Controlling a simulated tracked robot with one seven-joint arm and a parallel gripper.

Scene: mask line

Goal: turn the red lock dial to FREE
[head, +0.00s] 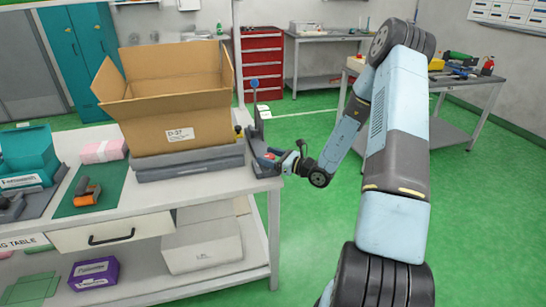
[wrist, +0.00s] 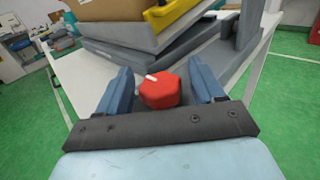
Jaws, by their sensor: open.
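The red lock dial (wrist: 164,90) is a faceted knob with a white pointer mark on its upper left part. In the wrist view it sits between the two blue fingers of my gripper (wrist: 164,92), which are open with a gap on each side of it. In the head view my gripper (head: 285,160) is at the right end of the packing table, beside the grey fixture (head: 256,150). Only a small bit of red shows there. No FREE lettering can be read in either view.
An open cardboard box (head: 175,100) stands on grey slabs (head: 190,163) left of the fixture. A blue-knobbed lever (head: 254,85) rises behind the dial. An orange tape dispenser (head: 88,192) lies on a green mat. Green floor is clear right of the table.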

